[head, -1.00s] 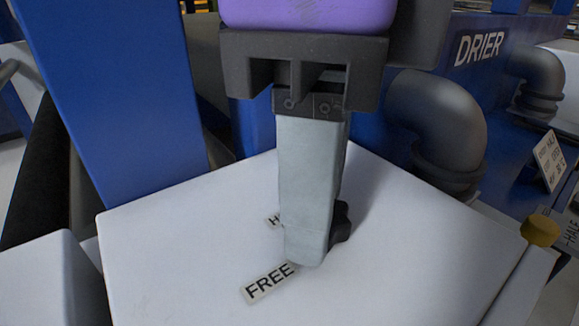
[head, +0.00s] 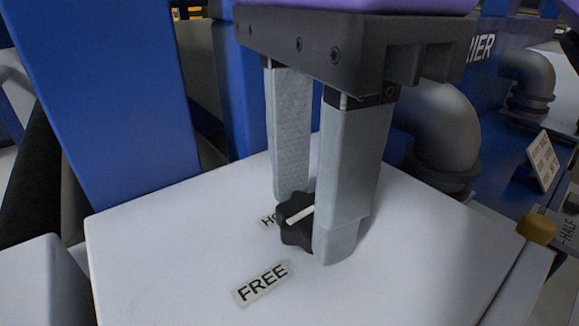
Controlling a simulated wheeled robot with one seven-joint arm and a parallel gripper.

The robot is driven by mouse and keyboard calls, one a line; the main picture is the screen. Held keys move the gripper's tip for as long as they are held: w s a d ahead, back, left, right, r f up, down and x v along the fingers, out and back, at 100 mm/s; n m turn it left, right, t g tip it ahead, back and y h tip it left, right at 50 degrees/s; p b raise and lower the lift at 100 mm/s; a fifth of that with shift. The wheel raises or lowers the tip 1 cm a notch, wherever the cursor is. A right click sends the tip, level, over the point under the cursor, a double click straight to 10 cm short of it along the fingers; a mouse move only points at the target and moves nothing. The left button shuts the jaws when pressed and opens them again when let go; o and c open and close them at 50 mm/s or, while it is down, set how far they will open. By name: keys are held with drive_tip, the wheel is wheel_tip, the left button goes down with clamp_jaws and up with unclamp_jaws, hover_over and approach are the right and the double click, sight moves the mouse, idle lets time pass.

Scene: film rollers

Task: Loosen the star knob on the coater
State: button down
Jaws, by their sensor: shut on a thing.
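The star knob (head: 292,232) is black with rounded lobes and a pale pointer line across its top. It sits on the white top (head: 190,260) of the coater. My gripper (head: 312,222) points down with its two grey fingers on either side of the knob, shut on it. The near finger hides the knob's right side. A label reading FREE (head: 263,283) lies in front of the knob. A second label (head: 268,220), starting with HO, is partly hidden behind the knob. The pointer line slants up to the right, not at the FREE label.
A blue upright (head: 105,95) stands at the left behind the white top. A dark bent pipe (head: 447,135) and the blue drier housing are at the back right. A yellow knob (head: 537,229) is at the right edge. The front of the white top is clear.

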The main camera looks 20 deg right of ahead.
sight(311, 212)
idle(0.3)
drive_tip(key=c, duration=0.8)
unclamp_jaws()
drive_tip(key=shift+r, duration=3.95)
drive_tip(key=shift+s, duration=0.1)
